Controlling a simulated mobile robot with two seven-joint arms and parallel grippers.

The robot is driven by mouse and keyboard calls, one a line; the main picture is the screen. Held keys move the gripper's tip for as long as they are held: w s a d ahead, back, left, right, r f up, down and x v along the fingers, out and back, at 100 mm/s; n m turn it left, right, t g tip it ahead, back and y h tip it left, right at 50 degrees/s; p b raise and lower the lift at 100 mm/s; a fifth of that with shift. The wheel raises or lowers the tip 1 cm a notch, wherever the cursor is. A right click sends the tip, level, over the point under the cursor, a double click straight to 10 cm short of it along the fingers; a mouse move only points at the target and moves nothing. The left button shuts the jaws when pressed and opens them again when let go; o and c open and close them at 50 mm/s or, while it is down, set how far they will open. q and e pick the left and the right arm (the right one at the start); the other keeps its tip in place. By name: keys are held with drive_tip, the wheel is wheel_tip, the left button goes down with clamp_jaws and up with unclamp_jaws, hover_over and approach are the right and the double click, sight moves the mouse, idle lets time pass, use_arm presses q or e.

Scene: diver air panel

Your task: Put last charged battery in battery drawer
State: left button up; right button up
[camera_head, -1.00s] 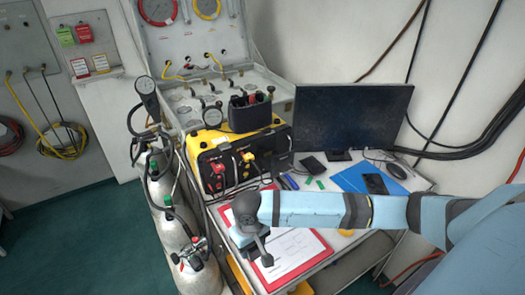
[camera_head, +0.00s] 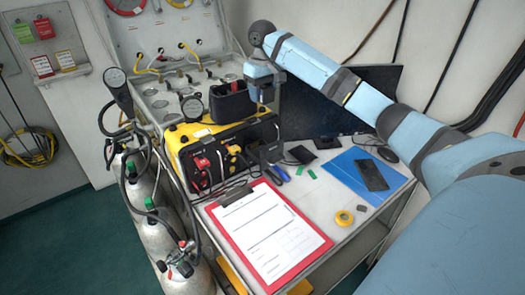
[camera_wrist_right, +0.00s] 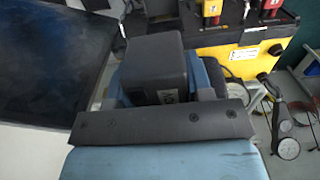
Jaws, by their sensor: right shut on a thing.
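My right gripper (camera_head: 262,88) is shut on a dark grey block, the battery (camera_wrist_right: 158,68), which has a small pale label. In the head view the gripper hangs just right of an open-topped black box (camera_head: 228,106) and in front of the monitor, apart from the table. The battery is mostly hidden there by the gripper; in the wrist view it sits between the blue fingers. The black box stands on the yellow-and-black case (camera_head: 196,132) and holds dark items, one with red. I cannot pick out a battery drawer for certain. My left gripper is not in view.
A red clipboard (camera_head: 266,238) with paper lies at the table's front. A blue folder (camera_head: 347,170) with a phone (camera_head: 371,176) and a yellow tape roll (camera_head: 344,218) lie to the right. The monitor (camera_head: 318,100) stands behind. Gas cylinders (camera_head: 160,228) stand left of the table.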

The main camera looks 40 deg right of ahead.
wheel_tip(320, 180, down, 15)
drive_tip(key=shift+r+p, duration=0.1)
drive_tip(key=shift+p, duration=0.25)
drive_tip(key=shift+f, duration=2.4)
drive_tip(key=shift+f, duration=0.1)
